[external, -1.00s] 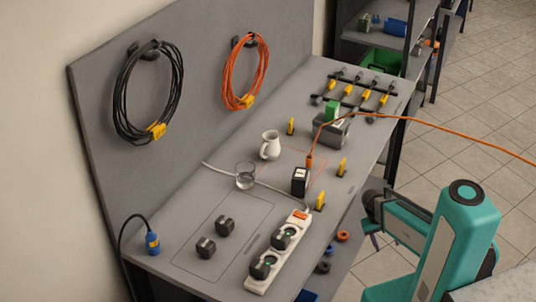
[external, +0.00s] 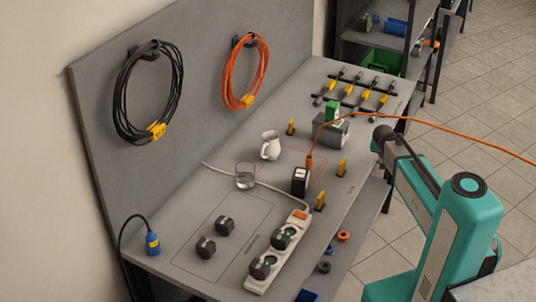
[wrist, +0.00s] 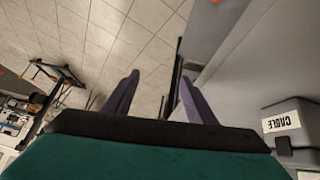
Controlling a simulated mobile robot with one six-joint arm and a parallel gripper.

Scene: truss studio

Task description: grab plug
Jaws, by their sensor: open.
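In the external view, two dark round plugs (external: 224,226) and (external: 205,247) lie loose on the bench's near part. Two more dark plugs (external: 280,239) and (external: 262,268) sit in the white power strip (external: 250,285). A blue plug (external: 152,243) on a black cable stands at the near left corner. My gripper (wrist: 154,98) is open and empty in the wrist view, with floor between its fingers. In the external view my arm's end is raised beside the bench's right edge, away from these plugs; the fingers are not clear there. No plug shows in the wrist view.
An orange cable (external: 450,129) runs from the bench across behind my arm. A grey box labelled CABLE (wrist: 292,118) shows in the wrist view.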

